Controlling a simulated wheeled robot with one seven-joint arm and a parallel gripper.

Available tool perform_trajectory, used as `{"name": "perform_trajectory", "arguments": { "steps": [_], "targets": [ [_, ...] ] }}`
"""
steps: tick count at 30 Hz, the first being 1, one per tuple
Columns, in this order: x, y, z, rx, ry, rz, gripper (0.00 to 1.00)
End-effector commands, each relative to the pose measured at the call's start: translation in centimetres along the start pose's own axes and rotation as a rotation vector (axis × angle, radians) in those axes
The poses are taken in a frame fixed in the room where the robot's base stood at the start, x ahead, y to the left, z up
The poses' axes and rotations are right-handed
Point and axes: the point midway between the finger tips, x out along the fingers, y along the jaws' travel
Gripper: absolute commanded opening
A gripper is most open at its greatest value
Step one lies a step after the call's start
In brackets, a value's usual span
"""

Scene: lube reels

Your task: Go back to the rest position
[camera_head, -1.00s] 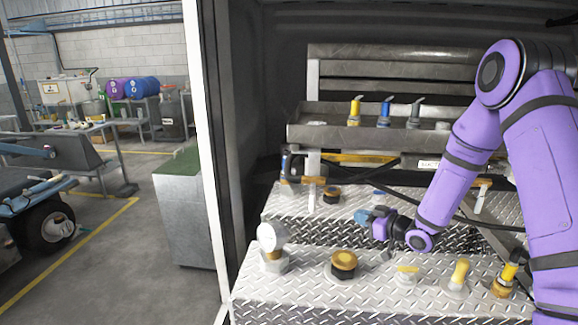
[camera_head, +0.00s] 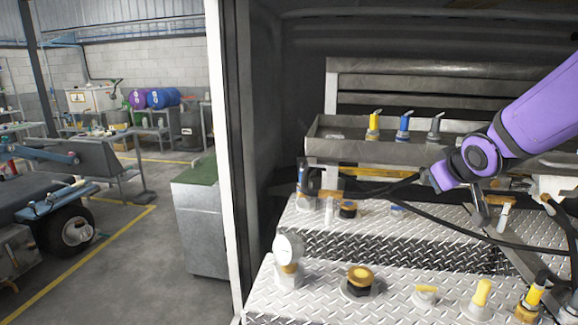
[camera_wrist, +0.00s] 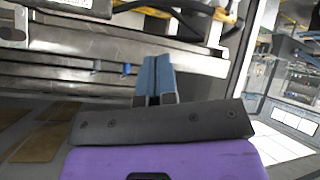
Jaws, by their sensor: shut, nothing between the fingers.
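My gripper (camera_wrist: 155,75) shows in the wrist view with its two blue fingers side by side, shut and empty. In the head view my purple wrist is raised at the right, in front of the metal tray (camera_head: 340,147) and above the diamond-plate steps (camera_head: 315,225). The fingertips cannot be made out clearly there. The gripper appears apart from the fittings on the steps.
Yellow, blue and grey nozzles (camera_head: 403,125) stand in the tray. Black hoses (camera_head: 500,238) cross at right. A white post (camera_head: 228,150) edges the left.

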Motion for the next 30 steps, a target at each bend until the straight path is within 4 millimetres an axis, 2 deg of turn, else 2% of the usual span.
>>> {"name": "perform_trajectory", "arguments": {
  "steps": [1,8,18,24,30],
  "targets": [
    [-1.9,0.1,0.2,0.019,-0.020,0.014,0.00],
    [-9.3,-0.5,2.8,0.132,-0.147,0.036,0.00],
    [-19.4,-3.8,8.3,0.294,-0.319,-0.031,0.00],
    [-23.2,-5.8,10.9,0.349,-0.388,-0.090,0.00],
    [-24.4,-6.5,11.9,0.365,-0.414,-0.115,0.00]
  ]
}}
